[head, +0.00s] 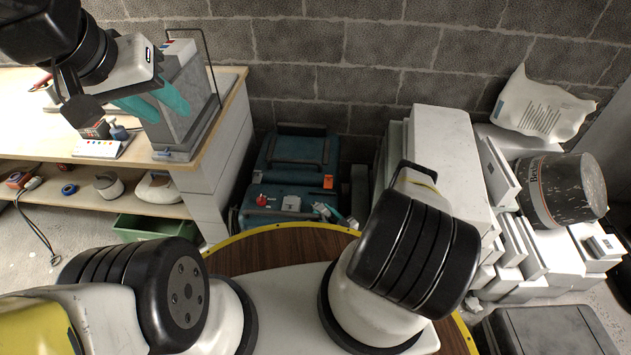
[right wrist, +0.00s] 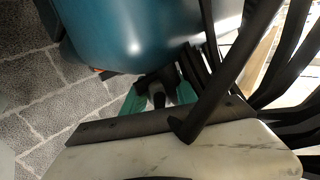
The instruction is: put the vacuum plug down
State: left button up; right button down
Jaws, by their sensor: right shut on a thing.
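The vacuum plug (right wrist: 157,95) is a small dark piece in the right wrist view, between the teal fingers of my right gripper (right wrist: 160,98), which is shut on it. In the head view my right gripper (head: 326,211) shows small beside the teal vacuum (head: 297,150), low by the wall; the plug is too small to make out there. The vacuum has a red knob and a dark handle. My left gripper (head: 155,106) has teal fingers and hangs in front of a grey machine on the workbench; its jaw opening is unclear.
The wooden workbench (head: 232,84) stands at the left, with small items on its lower shelf. White boxes (head: 440,150) are stacked right of the vacuum, with a dark reel or drum (head: 560,190) on them. Black curved bars (right wrist: 235,75) cross close to the right wrist camera.

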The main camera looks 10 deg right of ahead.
jog(key=shift+w+a+r, duration=0.35)
jog(key=shift+w+r, duration=0.1)
jog(key=shift+w, duration=0.3)
jog(key=shift+d+f, duration=0.1)
jog(key=shift+d, duration=0.05)
jog(key=shift+f, duration=0.1)
